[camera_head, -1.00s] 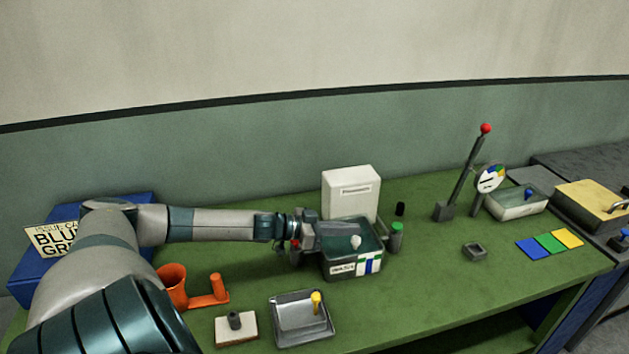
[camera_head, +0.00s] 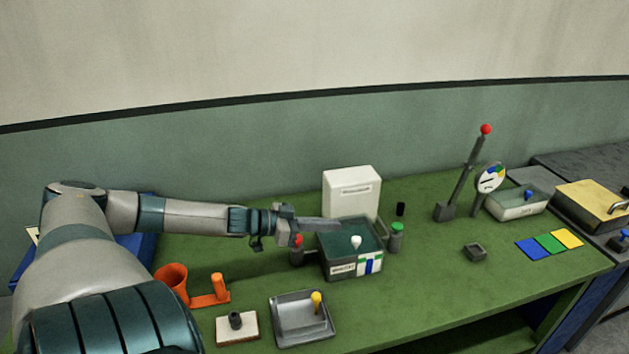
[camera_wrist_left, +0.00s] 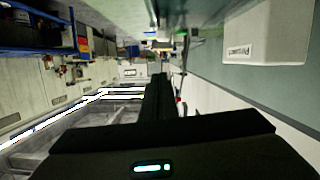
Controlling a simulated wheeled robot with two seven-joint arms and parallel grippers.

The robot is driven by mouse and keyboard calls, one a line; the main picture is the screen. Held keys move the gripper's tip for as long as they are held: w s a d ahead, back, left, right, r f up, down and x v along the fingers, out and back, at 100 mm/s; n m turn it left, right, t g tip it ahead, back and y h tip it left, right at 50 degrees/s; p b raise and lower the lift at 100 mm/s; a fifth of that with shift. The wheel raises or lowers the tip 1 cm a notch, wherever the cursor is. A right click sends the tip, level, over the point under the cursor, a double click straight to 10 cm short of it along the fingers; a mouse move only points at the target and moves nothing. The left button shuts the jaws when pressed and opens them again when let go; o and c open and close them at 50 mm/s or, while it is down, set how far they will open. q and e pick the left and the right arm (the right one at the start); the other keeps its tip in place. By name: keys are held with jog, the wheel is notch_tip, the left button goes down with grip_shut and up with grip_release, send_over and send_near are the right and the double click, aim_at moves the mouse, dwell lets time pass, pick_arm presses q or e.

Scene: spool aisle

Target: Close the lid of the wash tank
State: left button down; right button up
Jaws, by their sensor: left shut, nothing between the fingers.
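The wash tank (camera_head: 342,268) is a dark box with a pale label on its front, standing on the green bench. Its white lid (camera_head: 351,190) stands upright at the back edge, so the tank is open. A white knob (camera_head: 356,242) shows inside the opening. My left gripper (camera_head: 337,224) is shut and empty, its fingers pointing right near the tank's back left corner, in front of the lid's lower left. In the left wrist view the white lid (camera_wrist_left: 265,30) is at the upper right, apart from the dark fingers. My right gripper is not in view.
A red-topped bottle (camera_head: 297,254) stands left of the tank and a green-topped one (camera_head: 396,238) right of it. A metal tray (camera_head: 287,336) with a yellow-topped peg and an orange holder (camera_head: 205,299) are in front. A red-tipped lever (camera_head: 467,170) rises at the right.

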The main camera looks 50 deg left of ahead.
pick_arm(q)
jog(key=p+v, duration=0.1)
jog(key=v, duration=0.2)
jog(key=shift+s+a+r, duration=0.1)
jog(key=shift+s, duration=0.3)
dwell(0.6)
